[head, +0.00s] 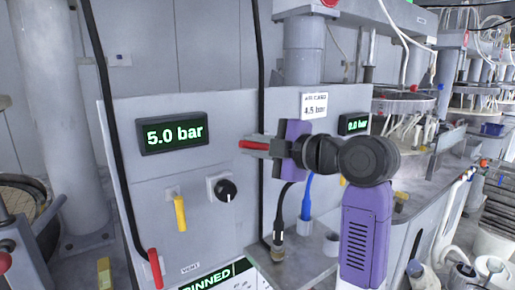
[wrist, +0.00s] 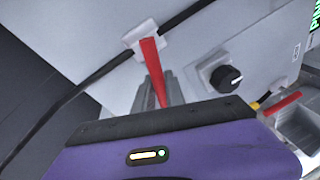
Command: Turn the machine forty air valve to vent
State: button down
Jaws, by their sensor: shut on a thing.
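A red lever handle (head: 253,145) lies roughly level at the upper right of the grey panel, beside a black cable. My gripper (head: 272,146) comes from the right and is shut on this handle. Another red handle (head: 154,268) shows at the lower left, by a small label that seems to read VENT (head: 190,267). No machine number is legible.
A display (head: 172,134) reads 5.0 bar. Below it are a yellow lever (head: 180,213) and a black knob (head: 226,190). A sign (head: 314,106) reads 4.5 bar; a second display (head: 354,124) is partly hidden by my arm. Blue and black hoses stand below my gripper.

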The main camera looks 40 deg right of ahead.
jog(key=shift+a+f+n+g+h+b, duration=0.15)
jog(key=shift+f+n+g+h+b, duration=0.15)
jog(key=shift+f+n+b, duration=0.8)
jog(key=shift+r+n, duration=0.2)
jog(key=shift+n, duration=0.2)
jog(key=c, duration=1.4)
grip_release()
jog(key=shift+r, duration=0.1)
jog(key=shift+b+v, duration=0.4)
jog(key=shift+v, duration=3.55)
